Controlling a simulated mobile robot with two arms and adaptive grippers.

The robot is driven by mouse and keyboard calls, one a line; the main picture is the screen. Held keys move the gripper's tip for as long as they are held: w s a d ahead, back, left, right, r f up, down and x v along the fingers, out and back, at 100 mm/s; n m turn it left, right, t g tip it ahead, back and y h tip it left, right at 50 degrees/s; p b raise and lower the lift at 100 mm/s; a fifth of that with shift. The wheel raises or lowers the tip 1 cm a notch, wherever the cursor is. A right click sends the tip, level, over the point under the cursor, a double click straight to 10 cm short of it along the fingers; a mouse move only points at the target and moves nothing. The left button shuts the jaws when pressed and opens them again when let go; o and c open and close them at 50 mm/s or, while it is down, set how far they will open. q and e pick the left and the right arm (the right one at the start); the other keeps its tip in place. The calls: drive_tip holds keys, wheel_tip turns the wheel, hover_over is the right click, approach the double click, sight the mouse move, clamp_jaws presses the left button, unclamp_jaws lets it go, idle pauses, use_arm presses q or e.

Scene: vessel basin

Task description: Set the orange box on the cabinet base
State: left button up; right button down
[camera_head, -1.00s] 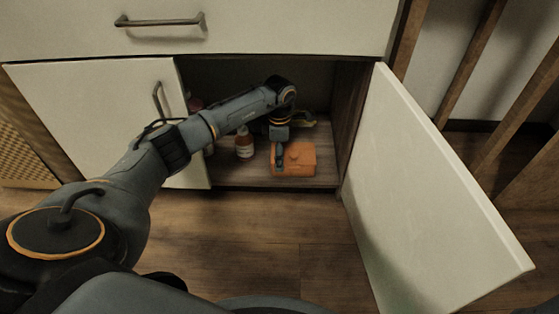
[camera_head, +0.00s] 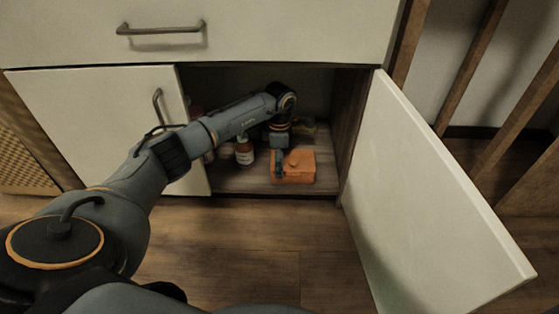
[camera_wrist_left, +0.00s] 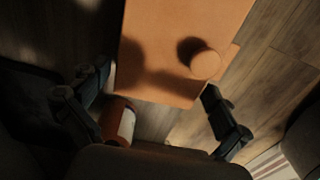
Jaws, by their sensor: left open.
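The orange box (camera_head: 300,168), with a round knob on its top, sits on the wooden cabinet base (camera_head: 235,181) near its front edge, inside the open cabinet. My left gripper (camera_head: 280,163) reaches into the cabinet and is at the box's left side. In the left wrist view the box (camera_wrist_left: 185,40) lies ahead, with its knob toward the right. The left gripper's fingers (camera_wrist_left: 157,82) are spread wide, open, one on each side of the box's near end. No firm hold shows. My right gripper is not in view.
A brown bottle with a white label (camera_head: 244,152) stands left of the box; a bottle also shows near the left finger in the wrist view (camera_wrist_left: 120,122). The right cabinet door (camera_head: 435,200) stands open; the left door (camera_head: 100,115) is shut. Bare floor lies in front.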

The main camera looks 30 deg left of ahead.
use_arm(q)
wheel_tip(320, 180, up, 7)
drive_tip(key=p, duration=0.5)
drive_tip(key=shift+r, duration=0.2)
drive_tip(key=shift+f, duration=0.1)
